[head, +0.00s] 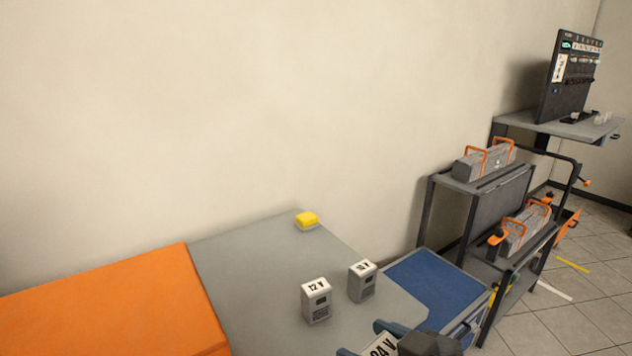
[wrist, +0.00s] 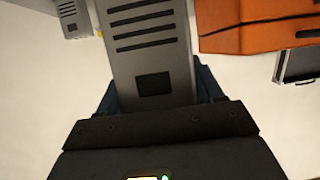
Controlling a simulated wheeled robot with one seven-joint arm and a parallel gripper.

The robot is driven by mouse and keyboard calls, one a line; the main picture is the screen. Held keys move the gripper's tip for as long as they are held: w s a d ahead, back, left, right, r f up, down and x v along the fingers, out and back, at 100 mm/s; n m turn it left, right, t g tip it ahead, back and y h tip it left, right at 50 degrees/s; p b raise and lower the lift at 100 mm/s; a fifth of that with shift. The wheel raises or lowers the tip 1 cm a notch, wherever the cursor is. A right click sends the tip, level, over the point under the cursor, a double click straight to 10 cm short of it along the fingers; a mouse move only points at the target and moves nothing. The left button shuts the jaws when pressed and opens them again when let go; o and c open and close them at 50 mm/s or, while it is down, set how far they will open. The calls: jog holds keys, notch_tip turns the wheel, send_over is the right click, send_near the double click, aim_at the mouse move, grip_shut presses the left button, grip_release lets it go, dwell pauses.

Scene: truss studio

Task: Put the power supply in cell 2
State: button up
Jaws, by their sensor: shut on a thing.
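A grey power supply labelled 24 V (head: 383,346) is at the bottom edge of the head view, between the blue fingers of my gripper (head: 372,350). In the wrist view the same power supply (wrist: 150,50), with dark vent slots, fills the space between the fingers, and my gripper (wrist: 160,92) is shut on it. Two more power supplies stand upright on the grey table: one labelled 12 V (head: 316,300) and one to its right (head: 361,281) whose label I cannot read surely. I cannot make out a cell marked 2.
An orange surface (head: 110,305) lies left, a blue mat (head: 430,285) right. Racks with orange-handled grey units (head: 484,160) and a dark panel on a shelf (head: 570,75) stand farther right.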

jog(key=d+f+m+t+h, duration=0.1)
jog(key=d+f+m+h, duration=0.3)
jog(key=d+f, duration=0.3)
jog(key=s+d+f+m+t+h, duration=0.1)
jog(key=d+f, duration=0.6)
jog(key=f, duration=0.9)
jog(key=m+t+h, duration=0.1)
jog(key=m+h, duration=0.1)
jog(key=h, duration=0.1)
jog(key=shift+f+m, duration=0.15)
jog(key=shift+m, duration=0.25)
